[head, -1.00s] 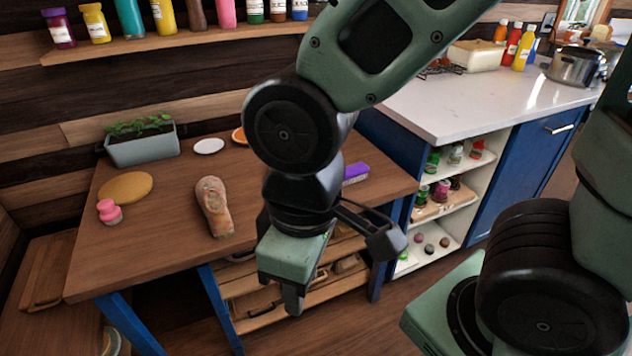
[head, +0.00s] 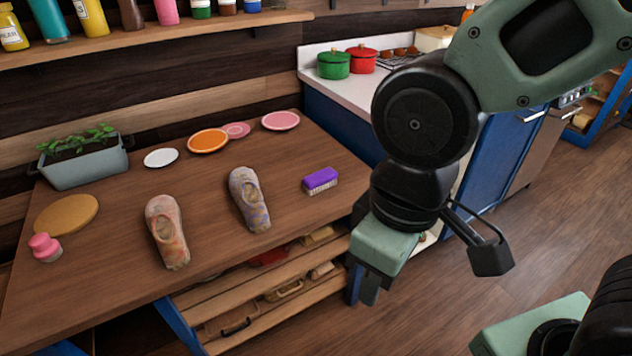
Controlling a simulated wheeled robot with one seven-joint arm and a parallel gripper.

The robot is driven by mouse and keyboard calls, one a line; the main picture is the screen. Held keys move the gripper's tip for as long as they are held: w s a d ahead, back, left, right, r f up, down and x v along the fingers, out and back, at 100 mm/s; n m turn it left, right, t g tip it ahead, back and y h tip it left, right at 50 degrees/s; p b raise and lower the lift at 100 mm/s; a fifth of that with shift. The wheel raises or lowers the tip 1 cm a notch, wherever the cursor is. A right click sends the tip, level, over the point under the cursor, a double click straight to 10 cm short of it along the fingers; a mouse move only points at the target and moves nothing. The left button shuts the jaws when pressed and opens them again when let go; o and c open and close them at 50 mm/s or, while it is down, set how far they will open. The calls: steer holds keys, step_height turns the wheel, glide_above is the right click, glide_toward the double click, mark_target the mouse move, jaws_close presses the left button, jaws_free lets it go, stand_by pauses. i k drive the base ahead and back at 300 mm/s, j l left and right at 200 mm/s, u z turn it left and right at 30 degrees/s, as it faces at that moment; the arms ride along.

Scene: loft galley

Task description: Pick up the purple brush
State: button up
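The purple brush (head: 320,180) lies on the wooden table (head: 110,275) near its right edge, bristles down, with pale bristles showing along its lower side. It is now in full view in the head view. My gripper (head: 425,285) hangs to the right of the brush and nearer the camera, beyond the table's right edge. Its two fingers are spread wide apart with nothing between them. It does not touch the brush.
Two shoes (head: 166,232) (head: 249,199) lie left of the brush. Plates (head: 281,120) (head: 208,140), a planter (head: 86,163), a round mat (head: 66,214) and a pink object (head: 45,247) are also on the table. Open shelves (head: 260,312) sit below. The tabletop around the brush is clear.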

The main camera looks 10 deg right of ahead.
mark_target(317, 182)
steer(key=i+j, duration=0.1)
steer(key=i, duration=0.9)
